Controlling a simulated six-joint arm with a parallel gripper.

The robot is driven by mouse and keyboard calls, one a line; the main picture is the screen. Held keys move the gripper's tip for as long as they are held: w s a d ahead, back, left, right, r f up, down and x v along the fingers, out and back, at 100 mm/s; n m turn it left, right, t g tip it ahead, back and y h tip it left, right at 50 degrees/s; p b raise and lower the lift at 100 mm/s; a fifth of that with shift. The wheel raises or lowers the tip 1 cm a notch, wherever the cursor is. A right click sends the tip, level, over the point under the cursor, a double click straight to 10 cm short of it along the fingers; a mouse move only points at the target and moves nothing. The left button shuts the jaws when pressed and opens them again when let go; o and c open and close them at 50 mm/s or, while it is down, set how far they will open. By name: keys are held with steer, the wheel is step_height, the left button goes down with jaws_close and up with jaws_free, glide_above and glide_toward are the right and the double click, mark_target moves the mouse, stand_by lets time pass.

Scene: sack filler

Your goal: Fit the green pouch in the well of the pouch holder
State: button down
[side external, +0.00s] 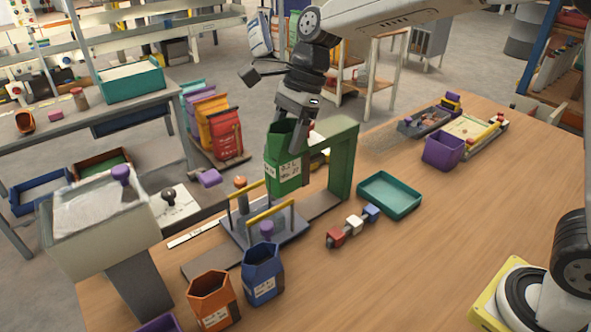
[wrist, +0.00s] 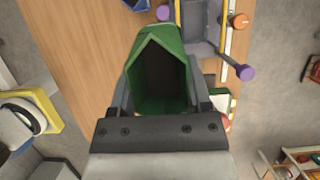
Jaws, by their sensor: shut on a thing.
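The green pouch (side external: 283,172) is open at the top, has a white label, and hangs upright in my gripper (side external: 293,132). My gripper is shut on its upper part. In the wrist view the pouch (wrist: 160,88) sits between the two fingers of my gripper (wrist: 160,95), and I look into its dark mouth. The pouch holder (side external: 262,228) is a grey-blue base with yellow rails and purple and orange knobs. In the side view the pouch is above and behind-right of it. The holder also shows at the top of the wrist view (wrist: 200,28). The inside of its well is not clear.
A green arch (side external: 342,165) stands close right of the pouch. An orange pouch (side external: 213,300) and a blue pouch (side external: 262,273) stand in front of the holder. A teal tray (side external: 389,195) and small blocks (side external: 354,225) lie right.

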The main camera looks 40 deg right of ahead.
steer(key=shift+w+a+f, duration=1.1)
steer(key=shift+w+a, duration=0.05)
steer(key=shift+w, duration=2.75)
steer(key=shift+s+f, duration=0.1)
steer(key=shift+f, duration=2.7)
steer(key=shift+f, duration=0.2)
steer(key=shift+f, duration=2.1)
steer(key=shift+f, duration=2.6)
jaws_free()
